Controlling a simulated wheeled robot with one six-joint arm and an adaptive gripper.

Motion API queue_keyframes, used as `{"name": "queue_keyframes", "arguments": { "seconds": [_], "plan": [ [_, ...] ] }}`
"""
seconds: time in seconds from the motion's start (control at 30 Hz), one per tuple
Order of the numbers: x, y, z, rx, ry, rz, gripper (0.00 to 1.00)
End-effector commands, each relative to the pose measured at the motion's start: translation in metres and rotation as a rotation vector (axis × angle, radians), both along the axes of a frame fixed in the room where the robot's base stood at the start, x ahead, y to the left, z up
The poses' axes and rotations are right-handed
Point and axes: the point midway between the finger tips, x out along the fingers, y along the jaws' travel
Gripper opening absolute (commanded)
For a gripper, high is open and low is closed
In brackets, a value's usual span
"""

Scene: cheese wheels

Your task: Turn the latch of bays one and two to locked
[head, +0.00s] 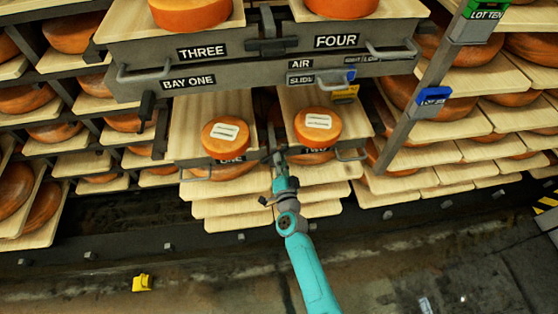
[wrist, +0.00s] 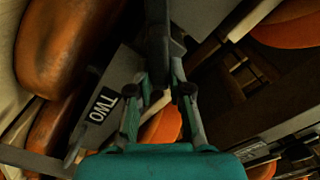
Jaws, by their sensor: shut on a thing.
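Board ONE (head: 185,130) and board TWO (head: 356,122) are side by side below the BAY ONE beam, each with an orange cheese wheel with a pale label on top. My gripper (head: 279,158) is at the front of the narrow gap between the two boards. In the wrist view my gripper (wrist: 160,88) is shut on a dark bar (wrist: 157,40), which looks like the latch of bays one and two.
A similar dark latch (head: 268,46) is between the THREE and FOUR plates above. Metal handles (head: 351,154) stick out beside the boards. A rack upright (head: 420,88) with blue and green tags stands to the right. A yellow object (head: 142,283) lies on the open floor.

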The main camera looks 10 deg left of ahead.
Motion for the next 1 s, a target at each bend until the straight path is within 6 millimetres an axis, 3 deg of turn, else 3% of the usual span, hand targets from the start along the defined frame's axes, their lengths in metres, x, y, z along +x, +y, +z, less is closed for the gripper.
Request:
{"name": "queue_keyframes", "arguments": {
  "seconds": [0.5, 1.0],
  "plan": [
    [0.001, -0.004, -0.009, 0.441, 0.127, -0.001, 0.0],
    [0.001, -0.005, -0.013, 0.653, 0.187, -0.002, 0.0]
  ]
}}
